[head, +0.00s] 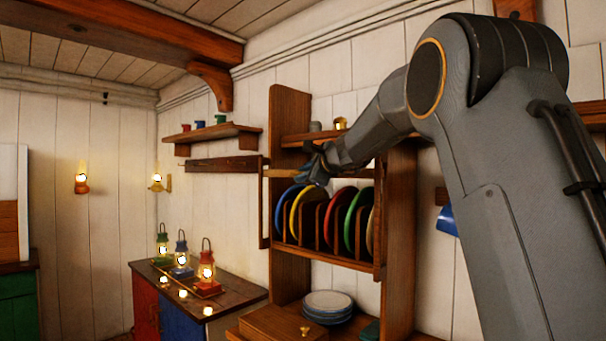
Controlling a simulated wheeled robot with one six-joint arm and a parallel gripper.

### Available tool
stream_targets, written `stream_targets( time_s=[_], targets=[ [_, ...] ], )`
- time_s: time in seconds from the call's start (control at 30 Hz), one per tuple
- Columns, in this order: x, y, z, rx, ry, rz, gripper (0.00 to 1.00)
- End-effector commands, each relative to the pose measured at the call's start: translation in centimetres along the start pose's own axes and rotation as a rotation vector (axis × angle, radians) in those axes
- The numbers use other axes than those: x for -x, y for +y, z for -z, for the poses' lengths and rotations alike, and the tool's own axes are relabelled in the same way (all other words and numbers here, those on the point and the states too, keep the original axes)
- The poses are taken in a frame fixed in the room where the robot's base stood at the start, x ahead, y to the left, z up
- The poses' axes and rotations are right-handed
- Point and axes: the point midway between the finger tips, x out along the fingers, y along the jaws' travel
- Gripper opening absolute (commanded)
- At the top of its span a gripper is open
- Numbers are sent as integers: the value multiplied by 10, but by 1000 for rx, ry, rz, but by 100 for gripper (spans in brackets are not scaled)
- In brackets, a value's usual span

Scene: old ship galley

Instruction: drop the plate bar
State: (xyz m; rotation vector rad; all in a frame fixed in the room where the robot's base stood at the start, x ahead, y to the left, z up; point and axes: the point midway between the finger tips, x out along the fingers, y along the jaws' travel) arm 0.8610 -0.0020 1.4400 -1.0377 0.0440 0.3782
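The plate rack (376,262) stands against the white wall with upright plates in it, among them a blue plate (282,212), a yellow plate (296,208), a red plate (331,220) and a green plate (350,226). A light wooden bar (281,173) lies level just above the plates; I take it to be the plate bar. My gripper (314,170) is at this bar, in front of the rack's upper part. The fingers are small and dark, and I cannot tell whether they are closed on the bar or only beside it. My gripper and forearm hide part of the bar.
Below the rack are stacked pale plates (328,303) and a wooden box (283,325). Lit lanterns (206,268) and small candles stand on the cabinet (238,287) at left. A small shelf (213,133) holds cups. A blue mug (447,220) hangs beside my arm.

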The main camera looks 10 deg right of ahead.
Motion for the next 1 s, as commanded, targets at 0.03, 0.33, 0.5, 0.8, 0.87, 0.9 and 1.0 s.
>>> stream_targets(
  time_s=[0.03, 0.33, 0.5, 0.8, 0.87, 0.9, 1.0],
  targets=[
    [0, 0, 0, 0, 0, 0, 18],
    [0, 0, 0, 0, -1, -1, 0],
    [0, 1, 0, 0, -1, 0, 0],
    [-5, 16, 9, 0, -1, -1, 0],
    [-7, 22, 13, 0, -1, -1, 0],
    [-8, 27, 16, 0, -1, -1, 0],
    [-11, 40, 24, 0, -1, -1, 0]
  ],
)
